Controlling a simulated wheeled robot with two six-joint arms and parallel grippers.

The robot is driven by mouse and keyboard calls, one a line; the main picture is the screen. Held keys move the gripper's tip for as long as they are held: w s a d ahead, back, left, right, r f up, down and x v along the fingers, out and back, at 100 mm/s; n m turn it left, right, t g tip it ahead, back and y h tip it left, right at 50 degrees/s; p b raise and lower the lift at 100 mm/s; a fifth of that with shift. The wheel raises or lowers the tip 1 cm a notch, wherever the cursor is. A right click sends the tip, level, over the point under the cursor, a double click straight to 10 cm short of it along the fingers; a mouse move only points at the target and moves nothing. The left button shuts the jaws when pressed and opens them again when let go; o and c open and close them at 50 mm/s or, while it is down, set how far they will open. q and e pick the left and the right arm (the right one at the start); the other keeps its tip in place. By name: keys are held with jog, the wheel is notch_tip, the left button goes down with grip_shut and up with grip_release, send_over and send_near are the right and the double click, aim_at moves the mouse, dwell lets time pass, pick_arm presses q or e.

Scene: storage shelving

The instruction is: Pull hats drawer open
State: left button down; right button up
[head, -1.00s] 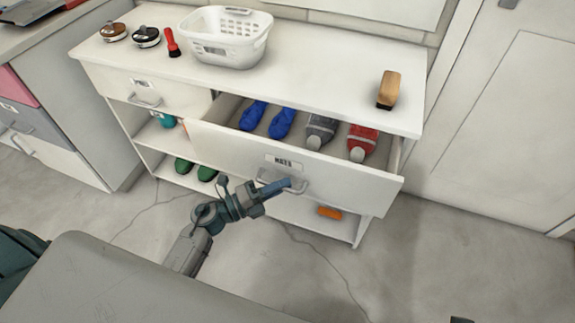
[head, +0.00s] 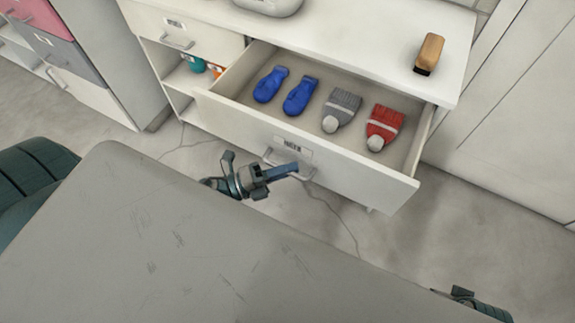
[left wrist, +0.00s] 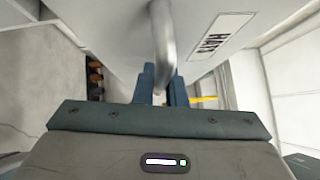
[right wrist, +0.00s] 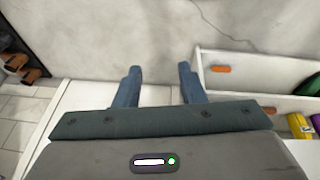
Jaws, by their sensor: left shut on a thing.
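The hats drawer (head: 330,160) stands pulled out from the white cabinet, its inside open to view. Its label reads HATS in the left wrist view (left wrist: 220,36). Inside lie two blue mittens (head: 285,90), a grey knit hat (head: 341,108) and a red knit hat (head: 384,127). My left gripper (head: 292,170) is at the drawer's front, shut on the drawer handle (left wrist: 163,40); the handle bar runs between its fingers in the left wrist view. My right gripper (right wrist: 158,84) is open and empty, low at the right in the head view (head: 462,293), away from the drawer.
On the cabinet top (head: 350,30) are a wooden brush (head: 429,54) and a white basket (head: 268,5), cut off by the picture edge. A smaller closed drawer (head: 185,32) is at the left, above an open shelf with bottles (head: 196,64). Bare floor lies to the right.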

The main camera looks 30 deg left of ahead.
pick_arm(q)
jog(key=c, duration=1.5)
grip_release()
